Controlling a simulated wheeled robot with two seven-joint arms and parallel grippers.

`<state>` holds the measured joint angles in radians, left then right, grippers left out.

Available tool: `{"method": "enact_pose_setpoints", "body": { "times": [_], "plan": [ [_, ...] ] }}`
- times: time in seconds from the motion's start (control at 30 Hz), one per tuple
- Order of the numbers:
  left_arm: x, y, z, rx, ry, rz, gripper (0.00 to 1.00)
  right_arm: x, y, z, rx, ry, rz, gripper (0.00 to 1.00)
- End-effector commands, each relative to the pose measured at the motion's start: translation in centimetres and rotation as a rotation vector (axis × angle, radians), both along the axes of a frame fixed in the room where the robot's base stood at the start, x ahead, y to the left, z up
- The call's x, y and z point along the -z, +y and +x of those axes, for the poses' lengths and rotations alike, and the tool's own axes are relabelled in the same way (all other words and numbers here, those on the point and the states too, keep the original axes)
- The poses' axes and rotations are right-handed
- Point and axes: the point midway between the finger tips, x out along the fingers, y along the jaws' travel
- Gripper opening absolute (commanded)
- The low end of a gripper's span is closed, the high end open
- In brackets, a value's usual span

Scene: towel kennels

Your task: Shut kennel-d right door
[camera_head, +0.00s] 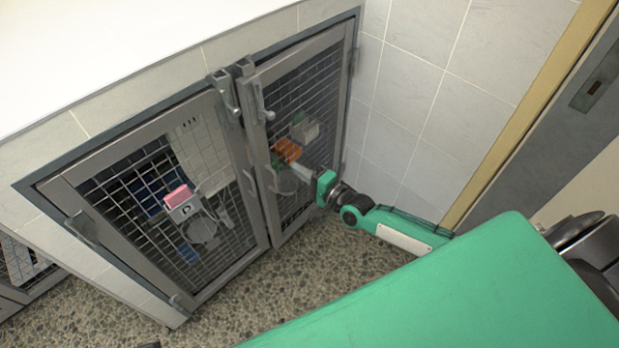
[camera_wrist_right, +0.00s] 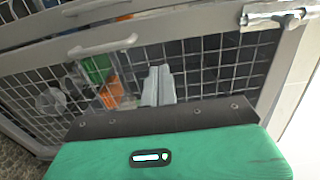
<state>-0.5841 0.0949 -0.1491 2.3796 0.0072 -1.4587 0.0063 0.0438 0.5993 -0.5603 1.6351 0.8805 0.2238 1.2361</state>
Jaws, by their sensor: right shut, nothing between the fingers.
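The kennel with the D tag (camera_head: 187,209) has two grey-framed mesh doors. Its right door (camera_head: 262,195) stands at or close to its frame, its left edge beside the left door (camera_head: 85,205). I cannot tell whether it is fully flush. A bolt (camera_head: 262,104) sits high on its left edge, with a curved pull handle (camera_head: 285,184) lower down. My right gripper (camera_head: 303,171) is shut and empty at the right door's mesh. In the right wrist view its fingers (camera_wrist_right: 159,84) point at the mesh; contact is unclear. My left gripper is out of view.
Orange and green items (camera_head: 287,151) show behind the right door's mesh. A pink item (camera_head: 178,196) is at the left door. A tiled wall (camera_head: 420,75) stands close on the right. Pebbled floor (camera_head: 250,300) lies clear before the doors. A white top (camera_head: 90,50) is above.

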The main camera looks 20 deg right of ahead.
Motion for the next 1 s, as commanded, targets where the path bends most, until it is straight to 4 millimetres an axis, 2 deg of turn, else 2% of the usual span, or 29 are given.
{"method": "enact_pose_setpoints", "body": {
  "times": [0.2, 0.4, 0.6, 1.0],
  "plan": [
    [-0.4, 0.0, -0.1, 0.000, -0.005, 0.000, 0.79, -0.1, 1.8, 3.8, 0.000, -0.003, 0.001, 0.00],
    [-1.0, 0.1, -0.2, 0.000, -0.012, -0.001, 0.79, 0.0, 2.8, 6.2, 0.000, 0.000, -0.001, 0.00],
    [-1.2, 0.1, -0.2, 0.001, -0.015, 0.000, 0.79, 0.0, 3.3, 7.1, 0.000, 0.000, -0.001, 0.00],
    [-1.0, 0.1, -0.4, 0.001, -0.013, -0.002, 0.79, 0.1, 3.4, 7.4, 0.000, 0.000, 0.000, 0.00]
  ]
}}
